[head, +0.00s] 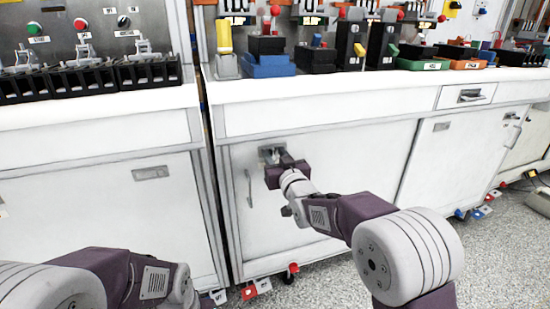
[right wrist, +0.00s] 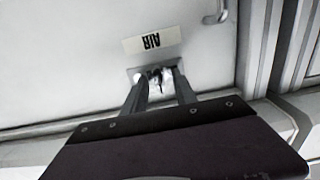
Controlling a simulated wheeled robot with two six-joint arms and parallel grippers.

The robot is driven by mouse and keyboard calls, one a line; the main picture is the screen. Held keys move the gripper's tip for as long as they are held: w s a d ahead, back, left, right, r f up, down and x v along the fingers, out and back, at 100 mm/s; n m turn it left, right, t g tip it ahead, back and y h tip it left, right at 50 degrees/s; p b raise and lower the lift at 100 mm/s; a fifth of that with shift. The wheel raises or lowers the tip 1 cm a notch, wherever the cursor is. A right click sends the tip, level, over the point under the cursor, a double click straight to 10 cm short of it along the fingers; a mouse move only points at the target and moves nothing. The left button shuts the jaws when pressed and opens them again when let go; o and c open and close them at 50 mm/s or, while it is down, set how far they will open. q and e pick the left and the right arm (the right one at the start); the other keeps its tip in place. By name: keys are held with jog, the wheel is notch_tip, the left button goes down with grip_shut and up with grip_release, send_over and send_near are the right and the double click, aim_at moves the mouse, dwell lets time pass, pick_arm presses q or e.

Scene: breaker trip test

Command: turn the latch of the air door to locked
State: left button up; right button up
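The air door (head: 345,165) is a white cabinet door under the right bench, and it looks closed. Its latch (head: 268,154) sits on a small metal plate near the door's upper left. In the right wrist view the door carries an upside-down "AIR" label (right wrist: 152,40) beside the latch plate (right wrist: 133,75). My right gripper (right wrist: 162,80) points at the latch, its two fingers apart on either side of the latch's small knob. Contact with the knob cannot be made out, and the latch's turn is unclear. My left gripper is out of view; only my left arm shows.
A vertical bar handle (head: 249,188) is on the door below and left of the latch. The bench top above holds blue and black blocks (head: 268,66). Another white cabinet (head: 110,205) stands to the left. Red and blue tags lie near the floor.

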grip_shut()
jog(key=shift+n, duration=0.4)
jog(key=n, duration=0.3)
jog(key=shift+n, duration=0.4)
jog(key=n, duration=0.4)
jog(key=shift+a+f+n+p, duration=0.1)
jog(key=shift+a+n+p, duration=0.05)
jog(key=shift+n+p, duration=0.2)
jog(key=n, duration=0.4)
jog(key=shift+s+f, duration=0.1)
jog(key=n, duration=0.4)
jog(key=shift+f, duration=0.1)
jog(key=shift+n, duration=0.45)
